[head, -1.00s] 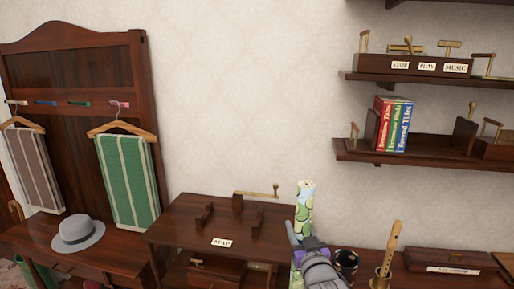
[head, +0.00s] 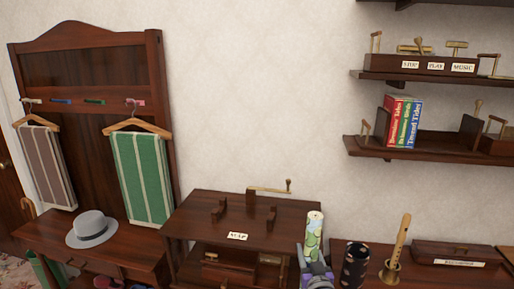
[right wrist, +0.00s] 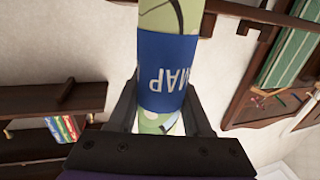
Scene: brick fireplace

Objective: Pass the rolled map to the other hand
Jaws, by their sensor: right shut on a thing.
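The rolled map (head: 313,234) is a pale roll with green patches, standing roughly upright at the lower middle of the head view. In the right wrist view the map (right wrist: 168,72) shows a blue band lettered MAP, between the two fingers. My right gripper (head: 314,266) is shut on the map; its fingers also show in the right wrist view (right wrist: 165,112). The map is near the right end of a dark wooden stand (head: 265,233) labelled MAP, which has small wooden cradle blocks on top. My left gripper is not in view.
A dark patterned cylinder (head: 354,264) and a flute in a brass holder (head: 391,268) stand right of the map. A wooden box (head: 456,254) lies farther right. A grey hat (head: 91,229) sits on the left bench. Shelves with books (head: 404,121) hang at upper right.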

